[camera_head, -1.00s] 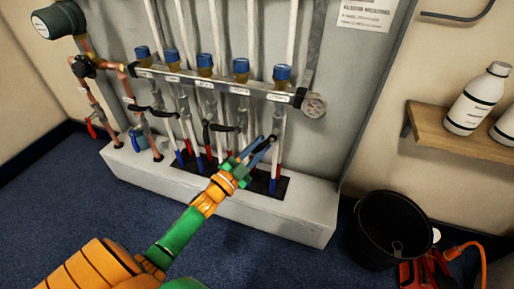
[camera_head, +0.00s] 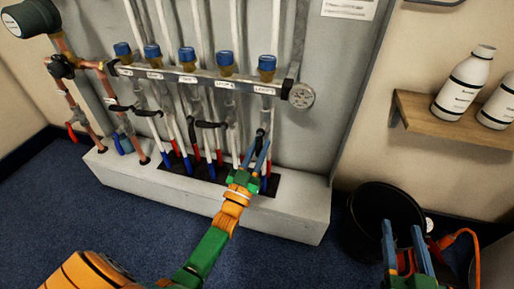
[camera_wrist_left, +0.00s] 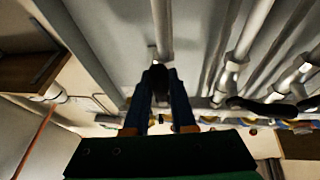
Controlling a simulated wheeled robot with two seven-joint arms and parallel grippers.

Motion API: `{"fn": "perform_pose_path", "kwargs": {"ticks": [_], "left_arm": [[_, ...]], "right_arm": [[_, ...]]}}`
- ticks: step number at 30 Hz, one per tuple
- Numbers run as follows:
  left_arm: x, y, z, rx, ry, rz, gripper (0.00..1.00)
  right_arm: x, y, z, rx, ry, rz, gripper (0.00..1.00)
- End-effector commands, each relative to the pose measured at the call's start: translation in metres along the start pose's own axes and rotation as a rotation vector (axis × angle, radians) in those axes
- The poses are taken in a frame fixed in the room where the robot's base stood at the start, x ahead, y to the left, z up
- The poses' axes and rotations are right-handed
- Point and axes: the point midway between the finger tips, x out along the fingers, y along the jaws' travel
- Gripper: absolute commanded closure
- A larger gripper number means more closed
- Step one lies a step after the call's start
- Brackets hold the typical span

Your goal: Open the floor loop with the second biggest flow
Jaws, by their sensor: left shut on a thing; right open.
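The manifold bar (camera_head: 196,80) carries several blue-capped flow meters (camera_head: 186,54), each with a white label too small to read surely. My left gripper (camera_head: 262,145) is shut on the black valve lever (camera_head: 260,132) under the rightmost meter (camera_head: 267,66). In the left wrist view the dark lever end (camera_wrist_left: 160,76) shows between the fingers, in front of a pale pipe. The flow levels are too small to read. My right gripper (camera_head: 405,238) is open and empty at lower right.
A round gauge (camera_head: 301,96) ends the bar at right. A white plinth (camera_head: 290,208) runs below the pipes. A black bucket (camera_head: 365,215) stands on the floor, partly behind my right gripper. A wooden shelf (camera_head: 440,122) holds white bottles. Blue carpet is free in front.

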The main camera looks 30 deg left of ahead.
Motion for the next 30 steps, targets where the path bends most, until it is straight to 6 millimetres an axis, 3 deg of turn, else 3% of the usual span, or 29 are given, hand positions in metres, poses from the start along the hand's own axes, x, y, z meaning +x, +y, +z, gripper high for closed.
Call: {"fn": "perform_pose_path", "kwargs": {"ticks": [19, 20, 22, 30], "left_arm": [[0.0000, 0.0025, 0.0004, -0.040, 0.005, -0.015, 1.00], [0.0000, 0.0025, 0.0004, -0.040, 0.005, -0.015, 0.68], [0.0000, 0.0024, 0.0004, -0.039, 0.005, -0.015, 0.49], [0.0001, 0.0020, 0.0002, -0.037, 0.005, -0.015, 0.47]], "right_arm": [[0.0003, -0.0010, -0.0057, 0.000, 0.031, -0.002, 0.48], [0.0003, -0.0010, -0.0057, 0.000, 0.031, -0.002, 0.48], [0.0003, -0.0010, -0.0056, 0.000, 0.030, -0.002, 0.48], [0.0002, -0.0009, -0.0053, 0.000, 0.029, -0.002, 0.48]]}}
